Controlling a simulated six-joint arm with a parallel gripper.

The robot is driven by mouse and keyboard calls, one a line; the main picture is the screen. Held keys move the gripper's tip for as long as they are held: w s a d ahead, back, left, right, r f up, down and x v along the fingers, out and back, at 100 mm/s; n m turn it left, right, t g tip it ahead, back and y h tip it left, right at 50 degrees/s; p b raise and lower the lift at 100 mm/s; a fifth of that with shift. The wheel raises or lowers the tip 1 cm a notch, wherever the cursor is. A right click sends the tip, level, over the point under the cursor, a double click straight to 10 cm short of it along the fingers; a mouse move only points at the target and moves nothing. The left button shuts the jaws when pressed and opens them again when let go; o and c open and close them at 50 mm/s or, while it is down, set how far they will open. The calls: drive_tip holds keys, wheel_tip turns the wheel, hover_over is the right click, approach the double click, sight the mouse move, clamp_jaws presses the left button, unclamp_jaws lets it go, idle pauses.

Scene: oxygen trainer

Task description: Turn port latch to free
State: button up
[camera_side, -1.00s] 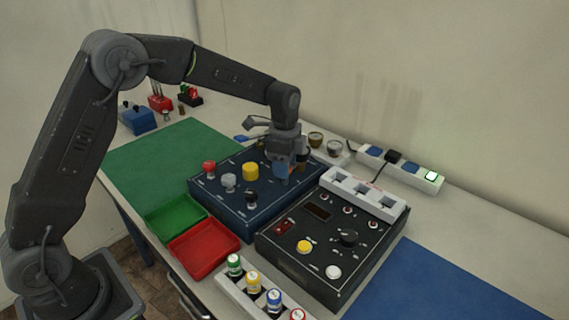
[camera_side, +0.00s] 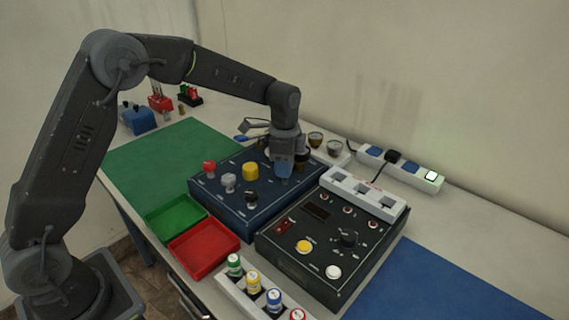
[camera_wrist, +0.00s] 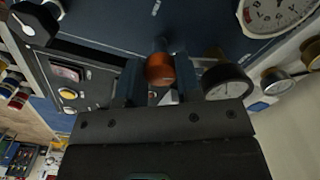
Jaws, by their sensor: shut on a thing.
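The blue trainer box (camera_side: 226,206) stands in the middle of the bench, with red, grey, yellow and black knobs on its top. My gripper (camera_side: 284,178) points down at the right part of this top. In the wrist view, my gripper (camera_wrist: 159,82) has its two blue fingers on either side of an orange, round-ended part (camera_wrist: 160,69), which I take to be the port latch. The fingers are shut on it. In the side view, the fingers hide the latch. I cannot read its position marking.
A black control box (camera_side: 322,268) with knobs and buttons stands close to the right. Green (camera_side: 174,219) and red (camera_side: 203,250) trays sit in front. Round gauges (camera_wrist: 227,82) are near my fingers in the wrist view.

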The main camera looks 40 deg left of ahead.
drive_tip(key=n, duration=0.6)
drive_tip(key=shift+r, duration=0.1)
drive_tip(key=n, duration=0.6)
drive_tip(key=shift+d+n, duration=0.1)
drive_tip(key=shift+n, duration=0.3)
drive_tip(key=o, duration=0.6)
drive_tip(key=shift+o, duration=0.2)
wheel_tip(320, 180, up, 14)
idle(0.3)
